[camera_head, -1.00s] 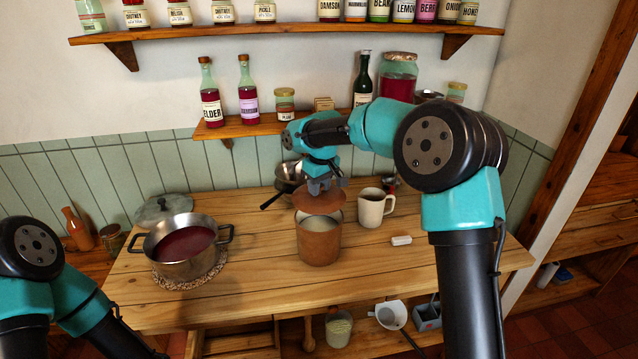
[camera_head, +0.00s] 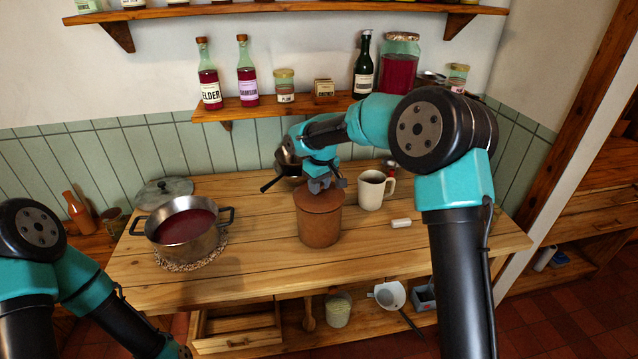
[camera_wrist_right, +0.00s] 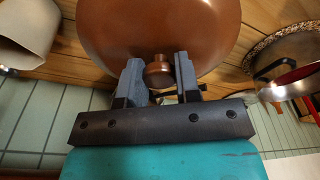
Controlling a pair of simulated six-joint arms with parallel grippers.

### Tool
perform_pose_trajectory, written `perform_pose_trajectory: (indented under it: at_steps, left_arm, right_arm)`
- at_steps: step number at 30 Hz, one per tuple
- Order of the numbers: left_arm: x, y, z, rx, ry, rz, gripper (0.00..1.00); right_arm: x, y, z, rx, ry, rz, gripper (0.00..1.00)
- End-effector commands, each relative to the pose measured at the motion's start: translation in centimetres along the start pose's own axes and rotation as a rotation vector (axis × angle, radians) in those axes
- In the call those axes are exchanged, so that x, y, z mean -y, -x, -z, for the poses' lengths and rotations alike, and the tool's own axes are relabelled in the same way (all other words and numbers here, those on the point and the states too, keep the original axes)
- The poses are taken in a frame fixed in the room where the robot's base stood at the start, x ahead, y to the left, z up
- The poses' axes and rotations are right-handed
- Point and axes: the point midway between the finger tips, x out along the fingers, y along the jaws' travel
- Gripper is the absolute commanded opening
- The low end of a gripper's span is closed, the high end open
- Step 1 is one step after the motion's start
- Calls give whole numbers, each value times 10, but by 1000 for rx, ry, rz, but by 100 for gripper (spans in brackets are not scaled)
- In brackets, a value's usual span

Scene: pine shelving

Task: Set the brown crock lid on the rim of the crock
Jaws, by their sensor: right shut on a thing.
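The brown crock (camera_head: 320,228) stands upright on the wooden table. The brown lid (camera_head: 318,201) sits level over its mouth, covering the opening; I see no gap between lid and rim in the head view. My right gripper (camera_head: 320,184) is above the lid, shut on its knob. In the right wrist view the knob (camera_wrist_right: 159,72) is between the two fingers (camera_wrist_right: 160,80), and the lid (camera_wrist_right: 160,30) fills the top of the picture. The crock is hidden behind the lid there. My left gripper is out of view; only its arm shows at the lower left of the head view.
A pot of red liquid (camera_head: 158,236) stands on a woven mat left of the crock. A cream mug (camera_head: 371,192) and a small white block (camera_head: 401,223) are to the right. The table front is clear.

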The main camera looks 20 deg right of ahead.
Motion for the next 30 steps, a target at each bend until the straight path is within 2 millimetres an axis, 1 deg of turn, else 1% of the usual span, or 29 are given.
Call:
perform_pose_trajectory:
  at_steps: [8, 29, 30]
  left_arm:
    - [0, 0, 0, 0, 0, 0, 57]
    - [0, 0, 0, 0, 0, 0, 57]
    - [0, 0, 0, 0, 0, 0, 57]
  right_arm:
    - [0, -1, 0, 0, 0, 0, 0]
    - [0, -12, -1, -1, 0, -1, 0]
    - [0, -11, -1, -1, 0, -1, 34]
